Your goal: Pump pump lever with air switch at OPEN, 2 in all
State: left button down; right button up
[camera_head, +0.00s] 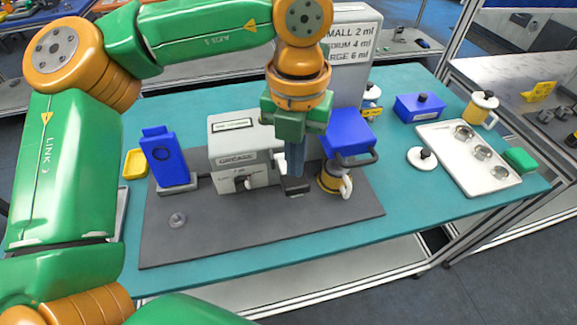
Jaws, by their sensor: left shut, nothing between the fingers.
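A light grey machine (230,160) with labels on its top and front stands on the dark mat. A dark switch knob (241,183) is on its front; its setting is too small to read. My left gripper (294,173) points down at the machine's right side, shut and empty. A flat black piece (294,187) shows just under its fingertips; I cannot tell if this is the pump lever or if they touch. The gripper hides part of the machine's right side. My right gripper is not in view.
A blue device (165,160) stands left of the machine. A blue block (348,138) and a yellow mug (330,180) are close on the right. A white tray (488,178) with metal cups lies farther right. The front of the dark mat (270,232) is mostly clear.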

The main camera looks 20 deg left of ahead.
aim_at(295, 181)
pick_arm(q)
jog(key=shift+f, duration=0.1)
notch_tip(295, 181, down, 2)
jog(key=shift+f+b, duration=0.1)
jog(key=shift+b, duration=1.05)
jog(key=shift+s+d+f+b, duration=0.1)
jog(key=shift+s+f+b, duration=0.15)
jog(key=shift+f+b, duration=0.65)
notch_tip(295, 181, down, 4)
jog(key=b, duration=0.4)
jog(key=shift+r, duration=0.1)
jog(key=r+p, duration=0.4)
jog(key=r, duration=0.1)
jog(key=w+r+p, duration=0.1)
jog(key=r+p, duration=0.2)
jog(key=shift+a, duration=0.2)
jog(key=shift+s+d+f, duration=0.1)
jog(key=shift+s+d, duration=0.1)
jog(key=shift+s, duration=0.15)
